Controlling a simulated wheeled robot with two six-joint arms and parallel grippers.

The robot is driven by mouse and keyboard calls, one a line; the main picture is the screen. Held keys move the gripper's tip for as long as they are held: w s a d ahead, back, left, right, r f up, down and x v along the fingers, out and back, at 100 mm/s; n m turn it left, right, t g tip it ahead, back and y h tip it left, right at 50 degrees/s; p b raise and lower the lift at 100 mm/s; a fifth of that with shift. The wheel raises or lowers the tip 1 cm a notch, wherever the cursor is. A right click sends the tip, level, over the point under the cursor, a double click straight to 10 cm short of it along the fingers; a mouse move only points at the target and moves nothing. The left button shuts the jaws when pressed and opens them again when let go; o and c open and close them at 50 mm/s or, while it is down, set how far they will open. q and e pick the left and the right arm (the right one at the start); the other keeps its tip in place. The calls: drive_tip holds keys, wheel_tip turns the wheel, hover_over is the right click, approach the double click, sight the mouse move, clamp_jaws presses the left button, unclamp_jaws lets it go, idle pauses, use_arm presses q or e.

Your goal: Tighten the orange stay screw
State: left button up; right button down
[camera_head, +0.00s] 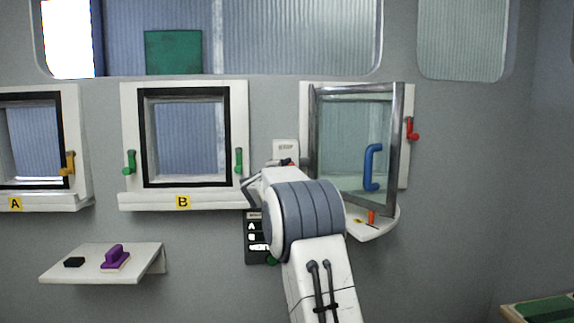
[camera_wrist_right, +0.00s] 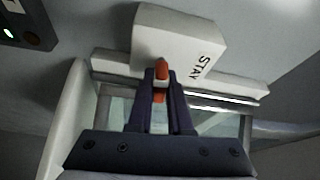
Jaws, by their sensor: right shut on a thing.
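The orange stay screw (camera_wrist_right: 161,69) sticks out of a white block marked STAY (camera_wrist_right: 185,40) in the right wrist view. My right gripper (camera_wrist_right: 160,82) is shut on the screw, with a dark finger on each side of it. In the head view the white block (camera_head: 286,147) is on the wall, left of the open window, and the right gripper (camera_head: 288,163) is at its lower edge. My own arm hides most of the gripper there. I cannot tell how far the screw is turned. My left gripper is not in view.
The glazed window sash (camera_head: 345,130) with a blue handle (camera_head: 372,167) stands open just right of my arm. An orange peg (camera_head: 371,216) stands on a white curved ledge (camera_head: 385,226) below it. A small shelf (camera_head: 90,273) holds a purple item (camera_head: 115,260) and a black block (camera_head: 74,262).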

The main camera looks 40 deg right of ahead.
drive_tip(key=shift+f, duration=0.2)
drive_tip(key=c, duration=0.8)
unclamp_jaws()
drive_tip(key=shift+w, duration=0.1)
drive_tip(key=shift+c, duration=0.2)
drive_tip(key=shift+r, duration=0.1)
drive_tip(key=shift+a, duration=0.1)
drive_tip(key=b+v, duration=0.1)
drive_tip(key=v, duration=0.9)
drive_tip(key=shift+a+b, duration=0.15)
drive_tip(key=shift+b, duration=0.15)
